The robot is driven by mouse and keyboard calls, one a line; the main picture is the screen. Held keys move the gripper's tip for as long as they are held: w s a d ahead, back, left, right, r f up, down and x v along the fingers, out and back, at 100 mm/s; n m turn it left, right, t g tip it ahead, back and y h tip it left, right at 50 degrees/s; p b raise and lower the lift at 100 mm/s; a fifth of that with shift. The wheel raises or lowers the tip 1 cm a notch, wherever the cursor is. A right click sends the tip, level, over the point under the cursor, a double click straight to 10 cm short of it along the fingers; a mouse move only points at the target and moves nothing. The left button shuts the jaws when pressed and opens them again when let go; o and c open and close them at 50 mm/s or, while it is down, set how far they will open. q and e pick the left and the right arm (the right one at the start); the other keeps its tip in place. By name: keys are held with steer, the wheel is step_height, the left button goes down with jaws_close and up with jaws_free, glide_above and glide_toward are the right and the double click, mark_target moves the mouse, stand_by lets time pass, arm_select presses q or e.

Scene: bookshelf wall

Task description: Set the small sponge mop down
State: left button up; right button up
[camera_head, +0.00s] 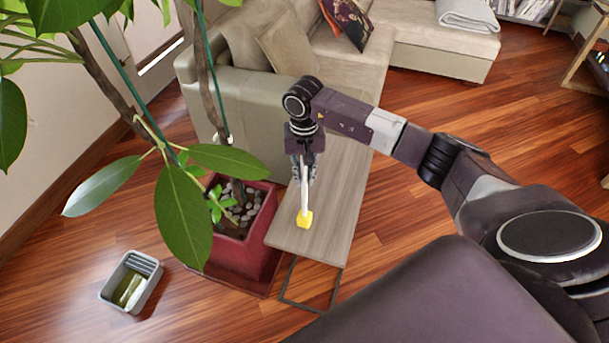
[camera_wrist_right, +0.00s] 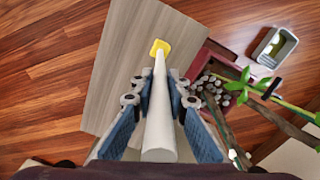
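The small sponge mop has a white handle and a yellow sponge head (camera_head: 304,218). My right gripper (camera_head: 304,178) is shut on the handle, with the head pointing down over the near end of the wooden side table (camera_head: 325,235). In the right wrist view the handle (camera_wrist_right: 160,120) runs between the blue finger pads of the gripper (camera_wrist_right: 158,95), and the yellow head (camera_wrist_right: 159,47) lies beyond the fingertips against the tabletop (camera_wrist_right: 125,60). I cannot tell whether the head touches the table. My left gripper is not in view.
A red planter (camera_head: 240,250) with a leafy plant stands left of the table. A grey bin (camera_head: 132,282) with something pale in it sits on the floor at lower left. A beige sofa (camera_head: 250,115) is behind. The visible tabletop around the mop is clear.

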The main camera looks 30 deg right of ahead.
steer(key=o, duration=0.5)
steer(key=shift+c, duration=0.2)
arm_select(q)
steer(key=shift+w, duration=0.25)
arm_select(e)
steer(key=shift+r, duration=0.15)
steer(key=shift+w+r, duration=0.1)
steer(key=shift+r, duration=0.15)
step_height(320, 180, up, 10)
steer(key=b, duration=0.3)
steer(key=shift+r+b, duration=0.25)
steer(key=shift+b, duration=0.05)
steer(key=shift+r, duration=0.5)
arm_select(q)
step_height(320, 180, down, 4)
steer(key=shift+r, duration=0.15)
